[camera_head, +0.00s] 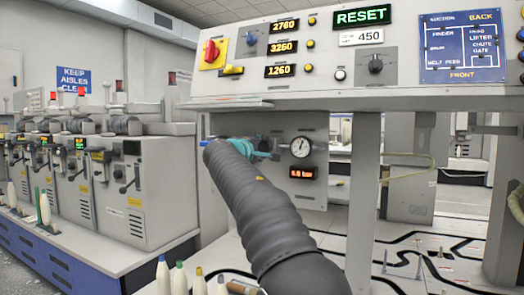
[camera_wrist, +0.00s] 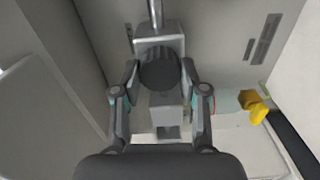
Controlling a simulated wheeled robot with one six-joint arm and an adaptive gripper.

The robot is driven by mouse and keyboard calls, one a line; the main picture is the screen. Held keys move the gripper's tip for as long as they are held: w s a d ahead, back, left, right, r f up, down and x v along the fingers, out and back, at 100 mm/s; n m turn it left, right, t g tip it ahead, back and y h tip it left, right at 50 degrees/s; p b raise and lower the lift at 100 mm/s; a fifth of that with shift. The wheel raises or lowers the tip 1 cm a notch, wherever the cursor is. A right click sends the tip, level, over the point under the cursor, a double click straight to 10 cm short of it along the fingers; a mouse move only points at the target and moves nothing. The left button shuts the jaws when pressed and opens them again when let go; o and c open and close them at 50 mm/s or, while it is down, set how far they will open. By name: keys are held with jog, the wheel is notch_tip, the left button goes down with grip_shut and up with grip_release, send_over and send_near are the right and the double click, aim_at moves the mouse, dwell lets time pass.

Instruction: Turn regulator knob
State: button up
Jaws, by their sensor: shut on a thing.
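The regulator knob (camera_wrist: 158,68) is a dark, ribbed round cap on a light grey regulator body (camera_wrist: 172,42) in the wrist view. A metal pipe (camera_wrist: 155,14) runs from the body to the top edge. My gripper (camera_wrist: 160,76) has one finger on each side of the knob and is shut on it. In the head view my gripper (camera_head: 262,148) is at the grey panel, partly covered by my own arm, and the knob cannot be made out. A round white gauge (camera_head: 301,147) sits just right of it, above a small red-lit display (camera_head: 302,173) that is hard to read.
A control console (camera_head: 340,82) with displays, buttons and switches overhangs the panel. A grey post (camera_head: 363,190) stands to the right. Pointed bobbins (camera_head: 180,278) stand at the lower front. In the wrist view a yellow part (camera_wrist: 253,106) lies right of the fingers.

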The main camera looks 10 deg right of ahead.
jog(key=shift+m, duration=1.1)
jog(key=o, duration=1.1)
jog(key=shift+o, duration=0.2)
jog(key=shift+s+a, duration=0.1)
jog(key=v, duration=1.1)
jog(key=shift+s+a, duration=0.2)
jog(key=shift+s, duration=0.1)
jog(key=shift+f, duration=0.1)
